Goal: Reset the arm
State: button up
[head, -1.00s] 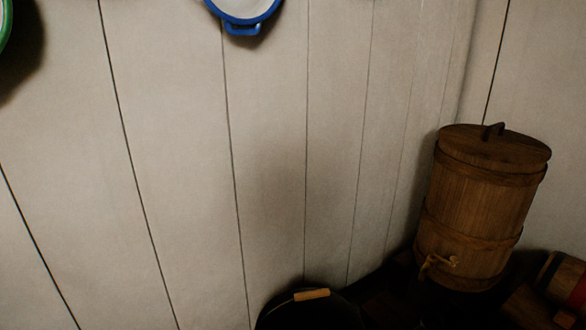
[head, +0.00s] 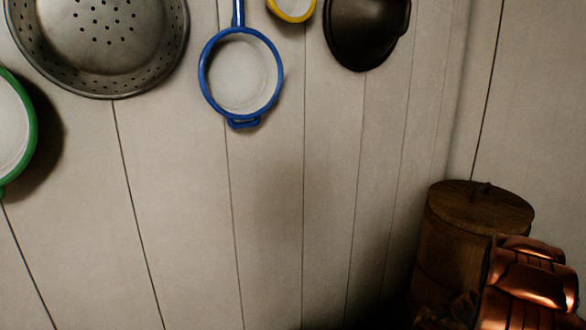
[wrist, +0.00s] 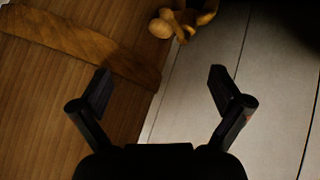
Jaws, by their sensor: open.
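My gripper (wrist: 160,78) shows in the wrist view with its two dark fingers spread wide and nothing between them. It is in front of a wooden barrel (wrist: 60,85) on the left, with a wooden tap (wrist: 180,22) beyond the fingertips. The barrel also stands at the lower right of the head view (head: 450,240), lidded and upright. Its lower front is partly hidden there behind a copper-coloured ribbed part. I cannot make out the gripper's fingers in the head view.
A pale plank wall (head: 280,210) fills most of the head view. On it hang a metal colander (head: 105,70), a blue-rimmed pan (head: 240,75), a yellow-rimmed one (head: 292,8), a dark pan (head: 368,30) and a green-rimmed one (head: 12,130). The wall below them is bare.

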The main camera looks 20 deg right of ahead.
jog(key=s+a+r+g+p, duration=0.2)
jog(key=a+r+p, duration=0.2)
jog(key=a+r, duration=0.4)
jog(key=s+a+r+m+g+p, duration=0.15)
jog(key=a+r+p, duration=0.25)
jog(key=a+r, duration=0.5)
jog(key=s+a+r+g+p, duration=0.1)
jog(key=s+a+r+p, duration=0.3)
jog(key=r, duration=0.7)
jog(key=s+a+r+g+y+p, duration=0.2)
jog(key=s+a+r+p, duration=0.3)
jog(key=s+a+r, duration=0.3)
jog(key=s+a+r+n+g+y+p, duration=0.1)
jog(key=s+a+r+p, duration=0.5)
jog(key=s+a, duration=1.1)
notch_tip(320, 180, up, 4)
jog(key=shift+a+f+g+y+p, duration=0.3)
jog(key=shift+a+g+y, duration=0.3)
jog(key=shift+a+g, duration=0.55)
jog(key=shift+s, duration=0.1)
